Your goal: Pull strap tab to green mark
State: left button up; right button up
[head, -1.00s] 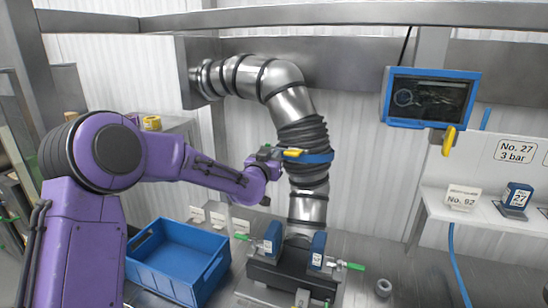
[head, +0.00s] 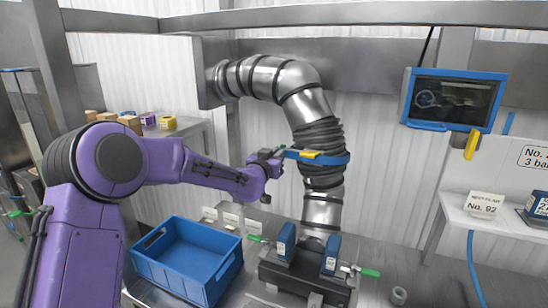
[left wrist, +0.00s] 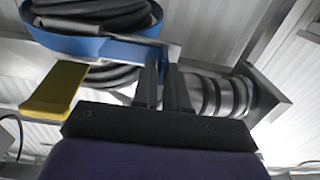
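A blue strap (head: 338,159) runs around the black ribbed bellows of a large metal pipe. A yellow piece (head: 315,155) sits on the strap's front, and a small green spot (head: 282,149) shows by its left end. My left gripper (head: 274,160), on the purple arm, is at this left end. In the left wrist view the blue strap (left wrist: 90,45) and the yellow piece (left wrist: 55,90) are close. The two dark fingers (left wrist: 162,75) stand close together, their tips at the strap's end. Whether they clamp the tab is unclear. My right gripper is not in view.
A blue crate (head: 158,242) stands below my left arm. A black clamp base (head: 300,278) with blue blocks and green-tipped levers is below the pipe. A screen (head: 452,100) hangs at the right, above a shelf with a No. 92 card (head: 483,203).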

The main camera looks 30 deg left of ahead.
pick_arm(q)
jog(key=shift+o, duration=1.2)
jog(key=shift+w+d, duration=0.15)
jog(key=shift+d, duration=0.05)
jog(key=shift+a, duration=0.1)
jog(key=s+d+b, duration=0.1)
jog(key=s, duration=0.9)
jog(key=shift+s+d, duration=0.2)
jog(key=shift+d, duration=0.2)
